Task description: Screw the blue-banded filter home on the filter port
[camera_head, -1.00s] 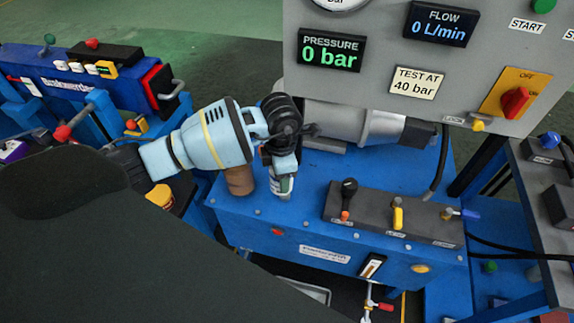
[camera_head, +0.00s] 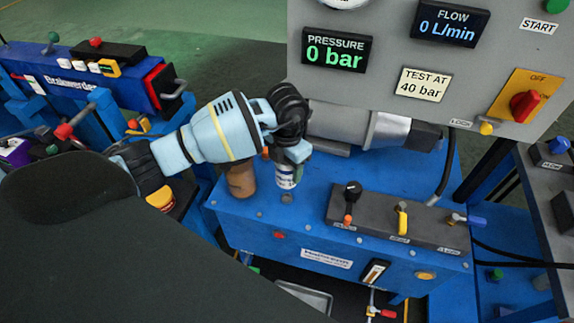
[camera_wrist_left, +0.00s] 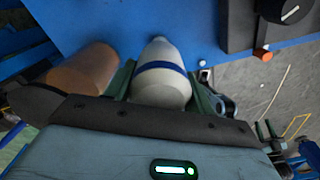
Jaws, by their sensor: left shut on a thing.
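The blue-banded filter (camera_head: 287,177) is a small white cylinder held below my left gripper (camera_head: 290,160), over the blue bench top. In the left wrist view the filter (camera_wrist_left: 162,75) shows its blue band between the two fingers of the shut gripper (camera_wrist_left: 163,88). A brown cylinder (camera_head: 241,179) stands just left of it, and it also shows in the left wrist view (camera_wrist_left: 85,75). A small grey round fitting (camera_head: 287,197) shows on the bench right below the filter; I cannot tell whether they touch or whether it is the filter port. My right gripper is not in view.
A black valve block (camera_head: 395,217) with levers sits right of the filter on the blue bench (camera_head: 310,215). A grey motor (camera_head: 370,128) lies behind. The grey panel (camera_head: 395,50) reads 0 bar and 0 L/min. A metal tray (camera_head: 305,297) is below the front.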

